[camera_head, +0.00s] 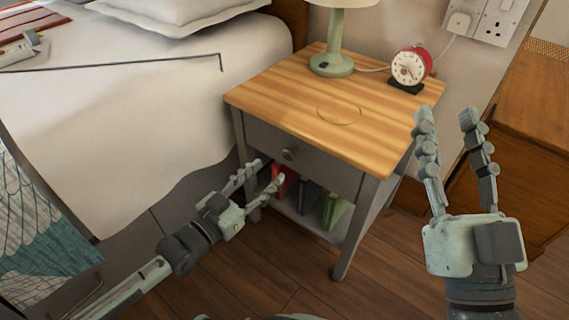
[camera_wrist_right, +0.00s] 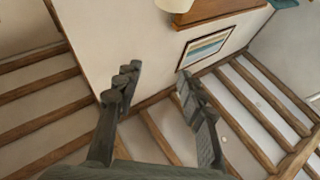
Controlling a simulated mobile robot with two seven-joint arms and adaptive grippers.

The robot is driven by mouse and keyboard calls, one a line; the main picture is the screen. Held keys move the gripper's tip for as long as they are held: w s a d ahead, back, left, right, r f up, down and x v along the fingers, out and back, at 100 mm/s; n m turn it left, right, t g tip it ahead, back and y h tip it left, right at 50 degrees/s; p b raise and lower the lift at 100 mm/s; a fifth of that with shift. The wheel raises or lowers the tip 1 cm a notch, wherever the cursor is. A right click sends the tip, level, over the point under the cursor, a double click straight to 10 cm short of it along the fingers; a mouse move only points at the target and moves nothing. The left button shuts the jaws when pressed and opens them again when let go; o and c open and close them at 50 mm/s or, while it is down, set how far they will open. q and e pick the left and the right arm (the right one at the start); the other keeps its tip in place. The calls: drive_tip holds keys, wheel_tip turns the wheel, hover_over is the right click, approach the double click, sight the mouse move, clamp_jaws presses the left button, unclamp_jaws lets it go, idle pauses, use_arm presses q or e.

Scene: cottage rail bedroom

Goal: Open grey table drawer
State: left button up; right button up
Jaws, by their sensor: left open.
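The grey bedside table (camera_head: 340,179) with a wooden top stands beside the bed. Its grey drawer front (camera_head: 318,168) looks shut, with a small round knob (camera_head: 289,154). My left gripper (camera_head: 267,170) is open and in front of the table, its fingers pointing toward the drawer, just below and left of the knob. The fingers look empty; whether they touch the table cannot be told. My right gripper (camera_head: 445,112) is open, empty and raised upright to the right of the table. Its fingers also show in the right wrist view (camera_wrist_right: 160,85), pointing at walls and beams.
A green lamp (camera_head: 331,62) and a red alarm clock (camera_head: 409,67) stand on the tabletop. Several books (camera_head: 309,196) stand on the shelf under the drawer. The bed (camera_head: 130,110) is at left, a wooden cabinet (camera_head: 530,120) at right. The wooden floor (camera_head: 270,270) in front is clear.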

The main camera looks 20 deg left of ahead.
sight(287, 155)
use_arm(q)
drive_tip(key=b+x, duration=0.1)
drive_tip(key=x, duration=0.6)
drive_tip(key=shift+w+d, duration=0.15)
drive_tip(key=shift+w, duration=0.15)
use_arm(e)
drive_tip(key=shift+s+d+r+t+y, duration=0.15)
drive_tip(key=shift+s+d+r+t, duration=0.1)
drive_tip(key=shift+r+t, duration=0.25)
drive_tip(key=shift+s+d+r+t+y, duration=0.15)
drive_tip(key=shift+s+d+r+t, duration=0.1)
drive_tip(key=shift+r+t, duration=0.25)
use_arm(q)
drive_tip(key=shift+c, duration=0.4)
use_arm(e)
drive_tip(key=shift+r, duration=0.1)
use_arm(q)
clamp_jaws()
